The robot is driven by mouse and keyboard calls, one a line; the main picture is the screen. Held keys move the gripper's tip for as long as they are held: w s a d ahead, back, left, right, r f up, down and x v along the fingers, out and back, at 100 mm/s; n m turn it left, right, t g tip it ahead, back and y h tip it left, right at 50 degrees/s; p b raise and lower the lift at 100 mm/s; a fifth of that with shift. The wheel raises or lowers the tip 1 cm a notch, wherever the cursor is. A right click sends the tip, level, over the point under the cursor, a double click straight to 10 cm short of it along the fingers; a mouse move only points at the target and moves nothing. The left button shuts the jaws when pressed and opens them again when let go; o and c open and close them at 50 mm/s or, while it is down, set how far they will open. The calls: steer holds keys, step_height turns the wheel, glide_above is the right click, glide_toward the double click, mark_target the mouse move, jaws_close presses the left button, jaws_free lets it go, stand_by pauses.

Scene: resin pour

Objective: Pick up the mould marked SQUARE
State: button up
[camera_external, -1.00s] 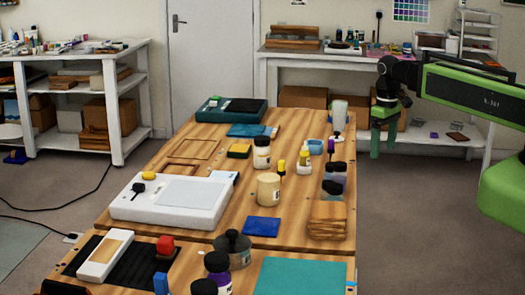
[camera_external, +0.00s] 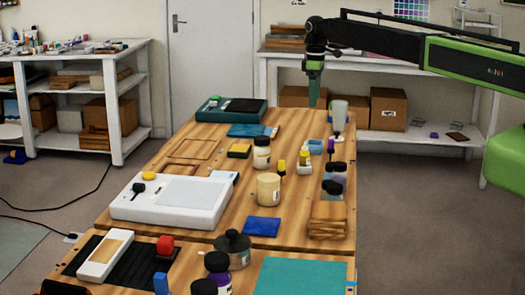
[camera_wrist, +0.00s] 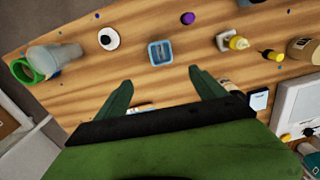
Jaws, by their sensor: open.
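A small light-blue square mould (camera_external: 315,147) stands on the far right part of the wooden bench. My gripper (camera_external: 313,103) hangs in the air above the far end of the bench, pointing down. In the wrist view my gripper (camera_wrist: 160,77) has its two green fingers spread wide with nothing between them. The mould lies beyond the fingertips, roughly centred between them, and is apart from them.
A white flat device (camera_external: 172,200) lies farther left. Bare wood surrounds the mould in the wrist view.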

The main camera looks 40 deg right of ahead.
steer(key=b, duration=1.2)
glide_above(315, 143)
steer(key=s+a, duration=0.1)
steer(key=a, duration=0.1)
step_height(315, 143, down, 13)
steer(key=shift+r, duration=0.25)
steer(key=f+b, duration=0.5)
steer(key=shift+s+d+f, duration=0.1)
steer(key=shift+s+f, duration=0.1)
steer(key=shift+s, duration=0.2)
steer(key=shift+r, duration=0.2)
steer(key=c, duration=1.5)
steer(key=shift+o, duration=0.2)
step_height(315, 143, up, 5)
steer(key=p, duration=0.4)
steer(key=shift+p, duration=0.4)
steer(key=s+d+r+p, duration=0.6)
steer(key=d, duration=0.4)
